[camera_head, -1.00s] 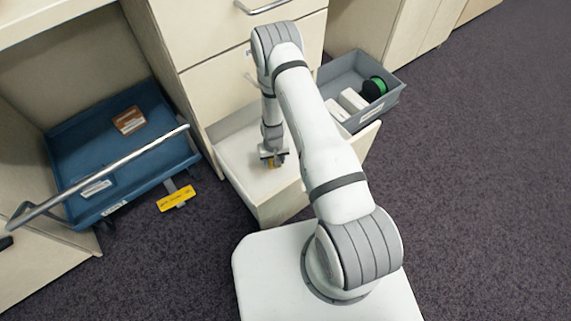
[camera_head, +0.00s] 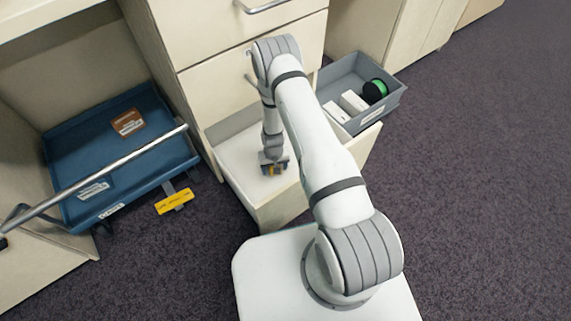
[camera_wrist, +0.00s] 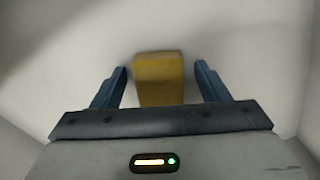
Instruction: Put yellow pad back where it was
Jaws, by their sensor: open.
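The yellow pad (camera_wrist: 159,80) lies on the pale floor of the open drawer (camera_head: 236,162). In the wrist view it is between the two blue fingers of my gripper (camera_wrist: 161,70), with a gap on each side. My gripper is open, and neither finger appears to touch the pad. In the head view my gripper (camera_head: 274,170) is low inside the drawer, and only a small yellow patch shows beside it, the rest being hidden.
A grey bin (camera_head: 391,102) with white boxes and a green-and-black spool stands behind the drawer at right. Dark carpet (camera_head: 480,180) is clear at right.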

